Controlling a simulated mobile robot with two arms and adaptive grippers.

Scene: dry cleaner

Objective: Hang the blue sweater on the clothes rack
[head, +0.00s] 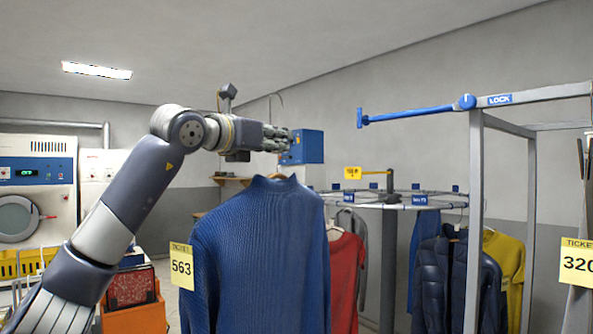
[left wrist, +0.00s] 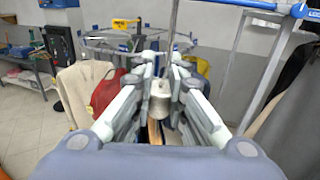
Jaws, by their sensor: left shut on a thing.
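The blue sweater (head: 262,255) is a ribbed knit with a high collar and a yellow ticket reading 563 (head: 181,267). It hangs upright in the head view, below my left gripper (head: 283,140). My left gripper is shut on the neck of the sweater's hanger (left wrist: 159,95), whose thin hook stands up above the fingers. The clothes rack (head: 475,200) is a grey metal frame at the right, with a blue rail (head: 415,113) marked LOCK reaching left. The hanger hook is left of the rail's end and apart from it. My right gripper is not in view.
A round rail (head: 395,199) behind carries a red garment (head: 345,275), a dark puffer jacket (head: 445,285) and a yellow garment (head: 505,255). A grey garment with ticket 320 (head: 577,262) is at the right edge. Washing machines (head: 38,190) stand at the left.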

